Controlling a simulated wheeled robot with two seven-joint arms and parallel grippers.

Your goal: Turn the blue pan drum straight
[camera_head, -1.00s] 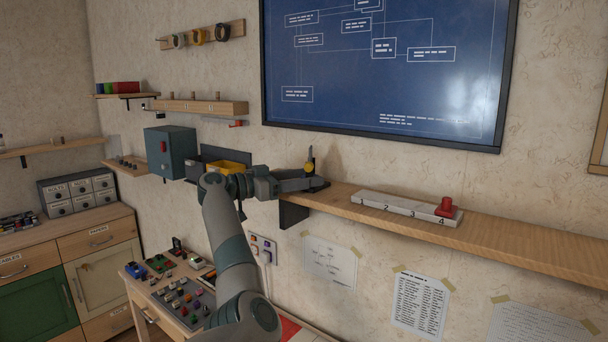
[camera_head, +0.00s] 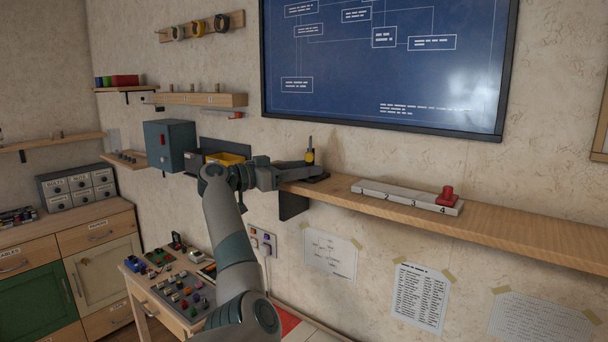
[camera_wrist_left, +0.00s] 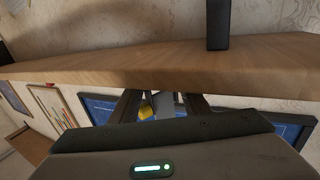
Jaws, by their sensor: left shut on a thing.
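My left gripper (camera_head: 312,170) is at the left end of the long wooden wall shelf (camera_head: 520,236), its arm coming up from below. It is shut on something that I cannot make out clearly. A small upright yellow thing with a dark thin top (camera_head: 310,157) shows right at the fingertips; I cannot tell whether it is what is held. In the left wrist view, a yellow piece (camera_wrist_left: 147,112) and a grey piece (camera_wrist_left: 164,103) show between the two fingers. I cannot pick out a blue pan drum in either view. My right gripper is not in view.
A blue-grey box (camera_head: 170,146) and a yellow bin (camera_head: 226,158) are left of the gripper. A desk with a button panel (camera_head: 183,298) is below. The shelf's right part is clear.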

